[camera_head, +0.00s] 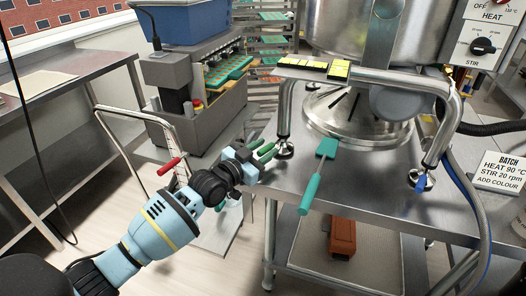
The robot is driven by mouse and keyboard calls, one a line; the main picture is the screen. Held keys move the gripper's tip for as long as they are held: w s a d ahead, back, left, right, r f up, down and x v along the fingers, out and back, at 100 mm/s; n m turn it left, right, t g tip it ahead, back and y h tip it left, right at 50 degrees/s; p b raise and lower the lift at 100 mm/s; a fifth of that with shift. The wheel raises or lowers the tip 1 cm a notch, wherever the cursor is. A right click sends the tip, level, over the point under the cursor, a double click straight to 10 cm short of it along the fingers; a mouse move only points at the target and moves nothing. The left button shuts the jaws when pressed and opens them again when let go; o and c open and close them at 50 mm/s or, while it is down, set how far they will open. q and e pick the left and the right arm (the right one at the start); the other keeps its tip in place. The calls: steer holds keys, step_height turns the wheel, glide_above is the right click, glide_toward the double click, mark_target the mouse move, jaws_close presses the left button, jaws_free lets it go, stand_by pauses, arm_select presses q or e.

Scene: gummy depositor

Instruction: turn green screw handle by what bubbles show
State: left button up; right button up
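A green handle (266,150) sticks out beside the left foot of the steel kettle's frame (284,149). My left gripper (252,160) is at its left, very close to it or touching it. The fingers are small and dark here, so I cannot tell whether they are open or closed on it. A bar with yellow bubble windows and dark marks (313,66) lies on top of the kettle's frame; the bubbles are too small to read. A blue handle (421,183) is at the right foot. My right gripper is out of view.
A teal scraper (318,170) lies on the steel table (366,190), its handle over the front edge. A red handle (168,166) is on a tubular cart at left. A grey machine (195,85) stands behind. A brown-red block (342,237) sits on the lower shelf.

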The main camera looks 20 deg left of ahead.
arm_select(q)
steer(key=shift+s+f, duration=0.15)
steer(key=shift+f, duration=0.05)
steer(key=shift+s+a, duration=0.15)
steer(key=shift+s, duration=0.1)
steer(key=shift+v, duration=3.5)
